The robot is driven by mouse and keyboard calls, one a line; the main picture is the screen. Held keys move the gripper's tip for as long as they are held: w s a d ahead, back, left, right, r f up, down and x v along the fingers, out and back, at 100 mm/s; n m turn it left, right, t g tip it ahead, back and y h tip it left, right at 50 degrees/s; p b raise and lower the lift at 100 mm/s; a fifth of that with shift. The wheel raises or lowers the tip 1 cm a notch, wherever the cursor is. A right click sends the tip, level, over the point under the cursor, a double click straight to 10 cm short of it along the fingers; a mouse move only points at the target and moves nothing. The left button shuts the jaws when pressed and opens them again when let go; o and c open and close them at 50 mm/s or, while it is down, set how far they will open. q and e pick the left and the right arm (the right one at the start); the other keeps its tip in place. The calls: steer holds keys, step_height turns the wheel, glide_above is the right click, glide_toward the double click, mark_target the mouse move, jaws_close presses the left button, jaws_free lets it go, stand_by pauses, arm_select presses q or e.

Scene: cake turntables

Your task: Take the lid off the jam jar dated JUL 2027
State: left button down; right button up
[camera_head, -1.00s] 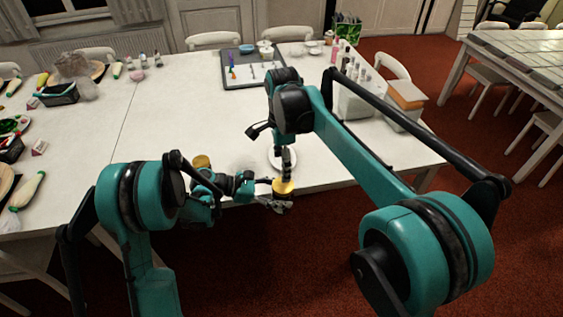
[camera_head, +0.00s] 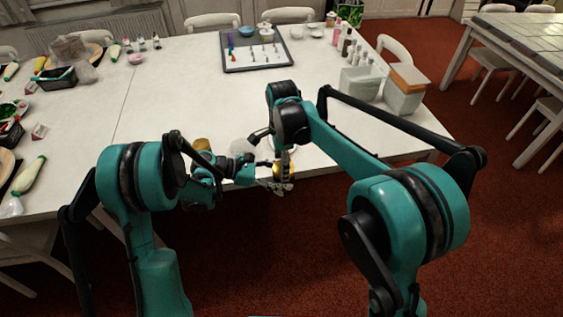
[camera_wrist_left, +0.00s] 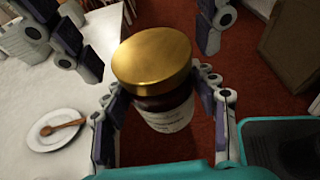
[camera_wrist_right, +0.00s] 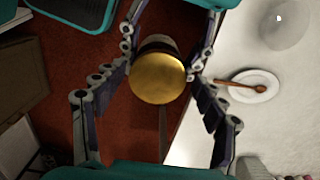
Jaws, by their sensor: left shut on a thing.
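A jam jar with a gold lid (camera_wrist_left: 152,60) and a dark body with a pale label (camera_wrist_left: 168,118) is in my left gripper (camera_wrist_left: 166,100). The label's print is too small to read. My left gripper is shut on the jar's body and holds it upright at the table's front edge. My right gripper (camera_wrist_right: 158,72) is over the jar, its fingers spread on both sides of the lid (camera_wrist_right: 158,80). A small gap shows between its fingertips and the lid. In the head view the jar (camera_head: 284,171) is partly hidden by both grippers. A second gold-lidded jar (camera_head: 202,145) stands behind my left wrist.
A white saucer with a wooden spoon (camera_wrist_left: 58,130) lies on the table near the jar, beside a pale round thing (camera_head: 241,147). A grey tray (camera_head: 230,67) is at the back. Red carpet lies below.

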steer(key=c, duration=0.8)
steer(key=n, duration=0.4)
steer(key=shift+c, duration=0.2)
steer(key=n, duration=0.5)
steer(key=shift+s+d, duration=0.1)
steer(key=n, duration=0.7)
steer(key=shift+d, duration=0.2)
steer(key=n, duration=0.4)
steer(key=shift+d, duration=0.1)
steer(key=n, duration=1.2)
steer(key=shift+w+d+r, duration=0.1)
steer(key=shift+w, duration=0.15)
steer(key=shift+r, duration=0.1)
